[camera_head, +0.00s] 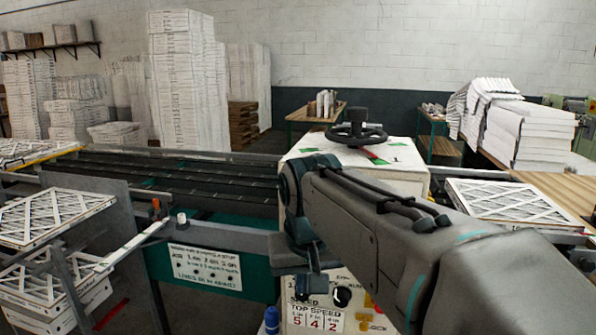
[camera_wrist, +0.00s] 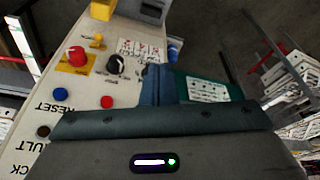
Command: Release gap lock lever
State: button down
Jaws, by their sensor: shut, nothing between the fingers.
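A small yellow lever (camera_wrist: 97,42) sits on the pale control panel (camera_wrist: 82,120) in the wrist view, above a black knob (camera_wrist: 116,64). A yellow piece, seemingly the same lever, shows in the head view (camera_head: 369,301), partly close to my arm. I cannot read a label that names it the gap lock lever. My gripper (camera_wrist: 157,72) is shut and empty, its fingers together in front of the panel's right edge. In the head view my gripper (camera_head: 313,285) hangs left of the black knob and the yellow lever, apart from the lever.
The panel also bears a red switch on a yellow plate (camera_wrist: 76,57), a blue button (camera_wrist: 60,94) and a red button (camera_wrist: 107,101). A black handwheel (camera_head: 357,134) tops the cabinet. A conveyor (camera_head: 180,180) lies left. Filters (camera_head: 55,217) stand at the far left.

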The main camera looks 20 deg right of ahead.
jog(key=w+d+r+m+p, duration=0.1)
jog(key=w+d+r, duration=0.1)
jog(key=r, duration=0.6)
jog(key=w+d+r+m+h+p, duration=0.1)
jog(key=w+d+r+m, duration=0.1)
jog(key=r, duration=0.7)
jog(key=w+d+r+m+p, duration=0.1)
jog(key=w+d+r, duration=0.1)
jog(key=r, duration=0.7)
jog(key=shift+d+m+h, duration=0.4)
jog(key=shift+d, duration=0.35)
jog(key=x, duration=1.4)
jog(key=shift+a, duration=0.15)
jog(key=shift+s+t+b, duration=0.1)
jog(key=shift+t+b, duration=0.2)
jog(key=shift+b, duration=0.05)
